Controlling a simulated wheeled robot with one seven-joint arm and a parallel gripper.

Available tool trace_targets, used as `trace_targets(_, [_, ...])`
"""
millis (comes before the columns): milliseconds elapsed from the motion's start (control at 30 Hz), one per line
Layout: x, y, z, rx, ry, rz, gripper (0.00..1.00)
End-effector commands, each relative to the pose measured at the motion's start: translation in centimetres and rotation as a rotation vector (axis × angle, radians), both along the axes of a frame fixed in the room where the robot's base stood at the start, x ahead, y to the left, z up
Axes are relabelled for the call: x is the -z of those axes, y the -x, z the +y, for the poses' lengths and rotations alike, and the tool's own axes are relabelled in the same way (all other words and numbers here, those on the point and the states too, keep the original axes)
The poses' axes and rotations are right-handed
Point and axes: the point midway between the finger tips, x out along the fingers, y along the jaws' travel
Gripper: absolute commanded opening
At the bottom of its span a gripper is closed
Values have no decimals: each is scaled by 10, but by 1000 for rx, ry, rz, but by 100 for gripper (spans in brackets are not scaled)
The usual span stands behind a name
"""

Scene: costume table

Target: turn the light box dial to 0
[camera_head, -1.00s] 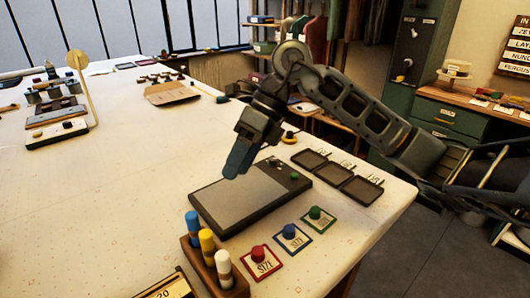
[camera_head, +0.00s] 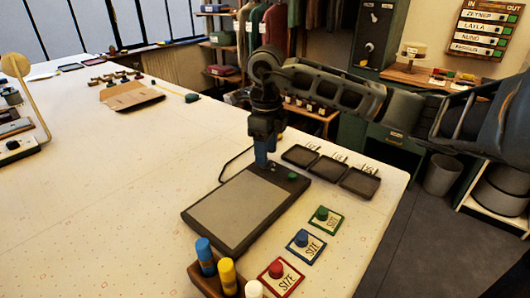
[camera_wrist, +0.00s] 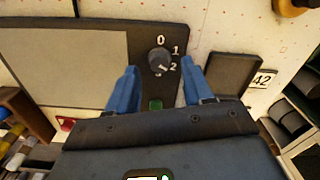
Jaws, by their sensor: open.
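The light box (camera_head: 240,208) lies flat on the table, a dark slab with a grey panel; it also fills the upper left of the wrist view (camera_wrist: 70,58). Its dial (camera_wrist: 159,61) is a dark round knob with a pale pointer mark, with 0, 1 and 2 printed around it. The mark appears to point toward the 2. A green button (camera_wrist: 156,104) sits beside the dial. My gripper (camera_wrist: 157,75) is open, its blue fingers on either side of the dial in the wrist view. In the head view my gripper (camera_head: 266,160) is over the box's far end; contact cannot be told.
Three dark trays (camera_head: 328,170) stand right of the box. Red, blue and green knobs on SIZE cards (camera_head: 305,244) lie in front, near a wooden holder with coloured markers (camera_head: 228,275).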

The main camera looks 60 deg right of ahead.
Motion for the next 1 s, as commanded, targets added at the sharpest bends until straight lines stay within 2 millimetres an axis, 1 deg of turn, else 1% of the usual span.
trace_targets(100, [11, 0, 0, 2, -2, -1, 51])
trace_targets(200, [17, 0, 0, 1, -1, -1, 51])
trace_targets(467, [19, 0, 0, -1, 0, -1, 51])
trace_targets(567, [19, 0, 0, 0, 0, -1, 44])
trace_targets(1000, [18, 0, 0, 0, 0, -1, 1])
